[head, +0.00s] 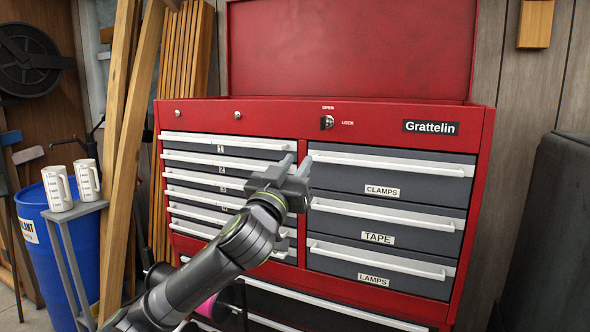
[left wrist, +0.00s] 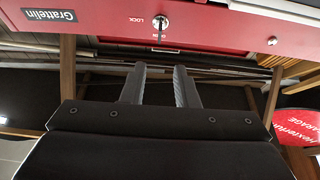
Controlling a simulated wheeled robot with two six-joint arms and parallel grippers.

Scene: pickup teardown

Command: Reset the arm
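My left arm (head: 215,262) comes in from the lower left in the head view and reaches up in front of the red tool chest (head: 390,128). My left gripper (head: 296,166) is in front of the post between the two drawer columns, below the lock (head: 327,122). Its two fingers point up and stand apart with nothing between them. The gap between the fingers also shows in the left wrist view (left wrist: 160,88), where the chest and its lock appear upside down. The gripper hides the right ends of some left drawers. My right gripper is not in view.
The chest's lid (head: 350,50) is raised. The drawers labelled CLAMPS (head: 420,178), TAPE (head: 425,238) and LAMPS (head: 415,281) look shut. A blue barrel (head: 60,255), a small stand with two white jugs (head: 72,187) and leaning planks (head: 135,130) are at left. A dark bulky object (head: 555,220) is at right.

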